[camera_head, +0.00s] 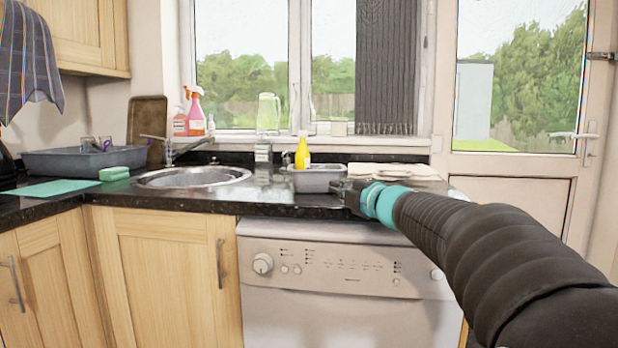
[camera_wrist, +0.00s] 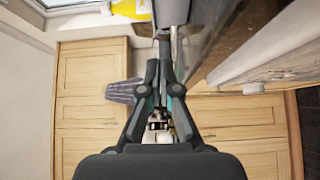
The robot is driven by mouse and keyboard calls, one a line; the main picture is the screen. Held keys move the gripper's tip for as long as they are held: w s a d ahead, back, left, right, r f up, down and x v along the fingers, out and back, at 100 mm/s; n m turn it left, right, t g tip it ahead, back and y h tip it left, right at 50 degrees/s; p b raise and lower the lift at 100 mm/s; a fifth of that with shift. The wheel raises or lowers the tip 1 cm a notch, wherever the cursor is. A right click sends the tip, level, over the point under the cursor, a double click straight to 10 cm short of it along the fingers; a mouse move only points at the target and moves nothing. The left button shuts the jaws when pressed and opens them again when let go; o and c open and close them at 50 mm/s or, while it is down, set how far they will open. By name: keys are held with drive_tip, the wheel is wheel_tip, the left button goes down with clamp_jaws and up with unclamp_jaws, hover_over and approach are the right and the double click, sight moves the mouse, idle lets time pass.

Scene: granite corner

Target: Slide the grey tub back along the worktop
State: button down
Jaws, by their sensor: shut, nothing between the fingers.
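The small grey tub (camera_head: 318,181) sits on the dark worktop (camera_head: 285,203), in front of a yellow bottle (camera_head: 302,155). My gripper (camera_head: 341,187) is at the tub's right end, low over the worktop, pointing left. It overlaps the tub's right end in the head view, and I cannot tell whether they touch. In the wrist view my gripper (camera_wrist: 164,62) has its fingers closed together with nothing between them. The yellow bottle (camera_wrist: 132,10) shows at the top of that view, near the fingertips.
A round sink (camera_head: 193,177) lies left of the tub. A larger grey basin (camera_head: 60,163) with glasses stands further left, beside a green sponge (camera_head: 114,173). A pale folded cloth (camera_head: 395,171) lies behind my gripper. The worktop's front edge is close, above a white appliance (camera_head: 345,265).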

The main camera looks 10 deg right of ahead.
drive_tip(key=w, duration=0.1)
drive_tip(key=p, duration=0.1)
approach(310, 175)
drive_tip(key=shift+n, duration=0.3)
drive_tip(key=a, duration=0.1)
drive_tip(key=w+a, duration=0.2)
drive_tip(key=shift+a, duration=0.35)
drive_tip(key=shift+w+d, duration=0.2)
drive_tip(key=shift+w, duration=0.35)
drive_tip(key=shift+w+d, duration=0.15)
drive_tip(key=shift+w, duration=0.4)
drive_tip(key=shift+w+d+p, duration=0.35)
drive_tip(key=shift+w+p, duration=0.05)
drive_tip(key=shift+w, duration=0.5)
